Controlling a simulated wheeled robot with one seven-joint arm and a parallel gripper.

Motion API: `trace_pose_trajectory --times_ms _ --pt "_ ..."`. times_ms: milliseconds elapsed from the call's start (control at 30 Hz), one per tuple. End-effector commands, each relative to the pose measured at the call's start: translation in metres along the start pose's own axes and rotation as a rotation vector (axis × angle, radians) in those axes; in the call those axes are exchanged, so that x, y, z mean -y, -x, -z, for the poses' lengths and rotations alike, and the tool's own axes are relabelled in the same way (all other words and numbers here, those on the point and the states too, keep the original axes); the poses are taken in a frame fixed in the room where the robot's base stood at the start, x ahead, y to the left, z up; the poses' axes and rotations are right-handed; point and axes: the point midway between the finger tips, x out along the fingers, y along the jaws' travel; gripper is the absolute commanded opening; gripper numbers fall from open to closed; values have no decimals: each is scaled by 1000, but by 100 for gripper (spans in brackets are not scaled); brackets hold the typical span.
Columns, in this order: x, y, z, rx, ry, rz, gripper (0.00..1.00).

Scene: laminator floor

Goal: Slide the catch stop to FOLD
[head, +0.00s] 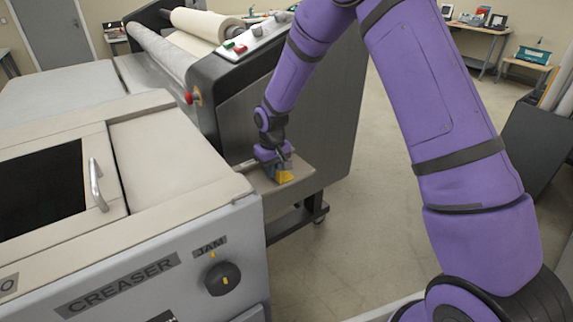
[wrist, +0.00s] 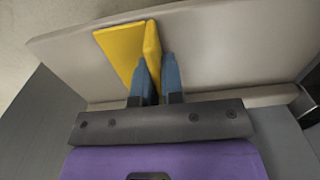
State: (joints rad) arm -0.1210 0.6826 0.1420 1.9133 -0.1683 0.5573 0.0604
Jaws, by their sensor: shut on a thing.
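In the wrist view my gripper (wrist: 158,72) has one finger on each side of the fin. No FOLD marking can be read in either view; my gripper and arm hide part of the shelf.
The creaser (head: 120,269), with a JAM knob (head: 222,278) and a metal handle (head: 97,185), stands at the left front. The laminator (head: 310,110) with its rolls rises behind the shelf (head: 255,179). The floor to the right of the shelf is clear.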

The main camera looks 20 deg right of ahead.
Motion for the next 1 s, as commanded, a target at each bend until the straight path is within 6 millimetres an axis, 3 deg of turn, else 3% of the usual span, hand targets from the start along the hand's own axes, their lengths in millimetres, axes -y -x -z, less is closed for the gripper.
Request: trace_pose_trajectory --times_ms 33,200,600,633,733,1000 --pt "13 1 0 -1 5 -1 0" --pt "36 1 0 -1 3 -1 0" --pt "44 1 0 -2 2 2 0" --pt "44 1 0 -2 2 2 13" --pt "44 1 0 -2 1 2 34" --pt "42 1 0 -1 0 0 34"
